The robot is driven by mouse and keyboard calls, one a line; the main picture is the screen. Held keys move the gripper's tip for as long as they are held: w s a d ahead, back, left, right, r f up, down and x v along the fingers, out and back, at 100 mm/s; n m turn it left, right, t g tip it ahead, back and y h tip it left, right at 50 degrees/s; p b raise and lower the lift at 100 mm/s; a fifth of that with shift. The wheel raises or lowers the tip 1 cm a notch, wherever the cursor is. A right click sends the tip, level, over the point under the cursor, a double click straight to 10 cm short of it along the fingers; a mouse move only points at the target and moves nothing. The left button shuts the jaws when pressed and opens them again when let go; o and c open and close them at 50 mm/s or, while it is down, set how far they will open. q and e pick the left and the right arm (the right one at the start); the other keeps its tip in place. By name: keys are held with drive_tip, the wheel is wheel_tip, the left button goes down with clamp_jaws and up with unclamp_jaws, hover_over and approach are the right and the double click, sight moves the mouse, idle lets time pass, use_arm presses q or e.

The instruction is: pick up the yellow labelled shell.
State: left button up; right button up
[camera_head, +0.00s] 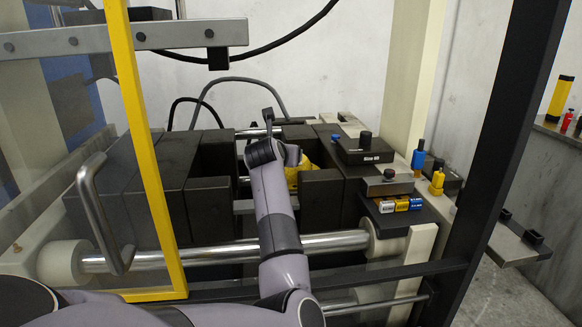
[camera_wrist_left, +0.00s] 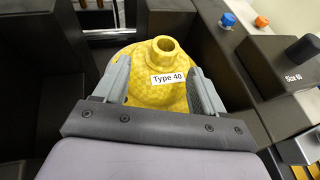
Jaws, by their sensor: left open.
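The yellow shell (camera_wrist_left: 135,66) sits in a dark recess of the press. It has a round hollow neck on top and a white label reading "Type 40". In the head view only a small yellow part of the shell (camera_head: 291,178) shows behind my left arm and the dark blocks. My left gripper (camera_wrist_left: 160,90) is open, with one finger on each side of the shell's near part. I cannot tell whether the fingers touch it. The fingers are hidden in the head view. My right gripper is not in view.
Dark press blocks (camera_head: 322,196) stand close around the recess. A steel rod (camera_head: 205,254) crosses in front. A yellow frame post (camera_head: 131,110) and a dark post (camera_head: 505,130) flank the opening. A block labelled "Size 60" (camera_wrist_left: 290,78) and coloured knobs lie to the right.

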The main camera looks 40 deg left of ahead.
use_arm(q)
drive_tip(key=shift+w+d+p+x, duration=0.1)
drive_tip(key=shift+p+x, duration=0.15)
drive_tip(key=shift+x, duration=0.95)
drive_tip(key=shift+w+d+p+x, duration=0.15)
drive_tip(key=shift+p+x, duration=0.1)
drive_tip(key=shift+x, duration=0.9)
drive_tip(key=shift+r, duration=0.15)
drive_tip(key=shift+a+r, duration=0.1)
clamp_jaws()
